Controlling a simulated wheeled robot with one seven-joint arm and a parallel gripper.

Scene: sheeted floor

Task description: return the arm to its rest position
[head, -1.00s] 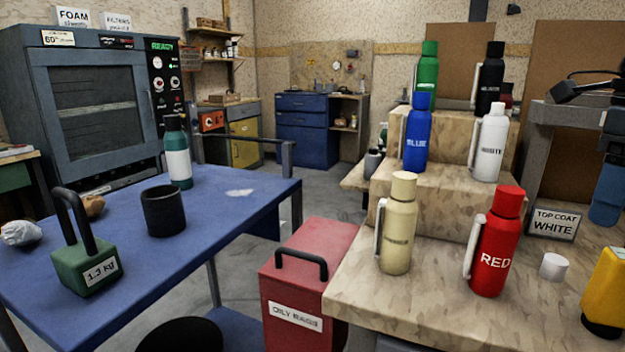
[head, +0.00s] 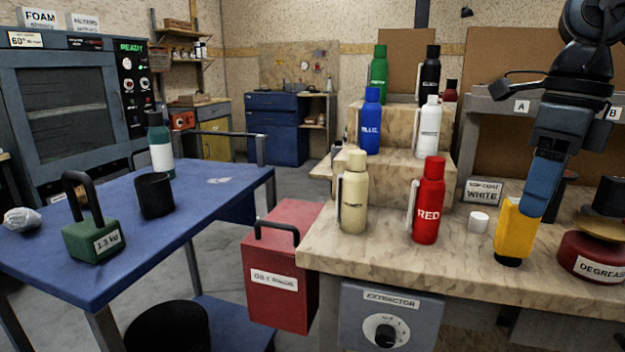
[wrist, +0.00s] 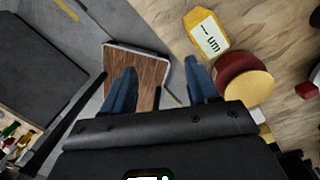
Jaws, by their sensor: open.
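My arm hangs at the right of the head view, over the right side of the stone-patterned counter. My gripper (head: 532,205) points down, its blue finger overlapping a yellow block-like item (head: 513,232) in the picture. In the wrist view my gripper (wrist: 160,75) has its two blue fingers wide apart with nothing held between them. The yellow item, with a white label, shows there beyond the right finger (wrist: 207,33), apart from it.
A red degreaser can (head: 590,258) stands at the counter's right. Red (head: 428,205) and cream (head: 353,195) bottles stand in front of stepped blocks with more bottles. A white cap (head: 478,222) lies near the yellow item. A blue table (head: 215,200) is at left.

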